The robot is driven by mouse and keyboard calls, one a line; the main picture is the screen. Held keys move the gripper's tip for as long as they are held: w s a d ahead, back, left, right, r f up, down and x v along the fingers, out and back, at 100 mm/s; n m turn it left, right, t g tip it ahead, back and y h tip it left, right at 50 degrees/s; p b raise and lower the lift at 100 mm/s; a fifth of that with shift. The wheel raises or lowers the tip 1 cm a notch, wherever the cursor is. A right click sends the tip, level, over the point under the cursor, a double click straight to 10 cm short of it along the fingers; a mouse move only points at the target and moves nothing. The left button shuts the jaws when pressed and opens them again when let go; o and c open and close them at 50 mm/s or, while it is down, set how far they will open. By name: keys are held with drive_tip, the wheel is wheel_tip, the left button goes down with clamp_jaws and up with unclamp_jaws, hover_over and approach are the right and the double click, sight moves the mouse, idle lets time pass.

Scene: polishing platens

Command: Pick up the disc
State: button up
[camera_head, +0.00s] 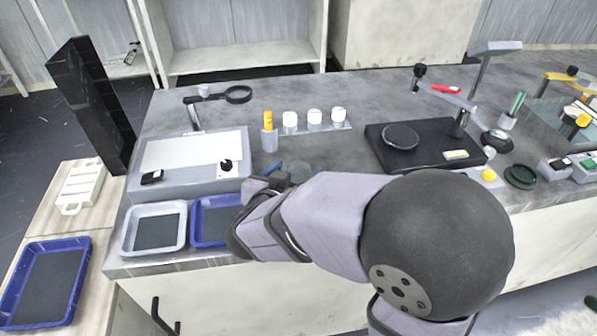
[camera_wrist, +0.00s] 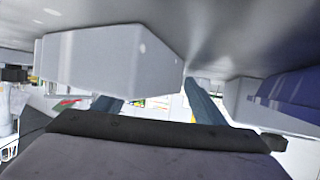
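My gripper (camera_head: 275,178) is low over the counter's front part, beyond the blue tray's right end; my arm hides much of it. In the wrist view my gripper (camera_wrist: 155,104) has two dark blue fingers standing apart, with no object visible between them. A dark round disc (camera_head: 401,136) lies on the black machine at the right, well away from the gripper. A faint grey round shape (camera_head: 301,171) is just beside the gripper, partly hidden; I cannot tell what it is. No disc is recognisable in the wrist view.
A white tray (camera_head: 184,230) and a blue tray (camera_head: 201,240) stand at the counter's front left, by a grey machine (camera_head: 243,165). A yellow-topped bottle (camera_head: 269,140) and several white-capped jars stand behind. The black machine (camera_head: 375,150) is at the right. Clear counter lies between.

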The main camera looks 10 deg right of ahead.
sight(296, 174)
drive_tip(key=c, duration=1.1)
wheel_tip(296, 174, up, 10)
drive_tip(key=p, duration=0.5)
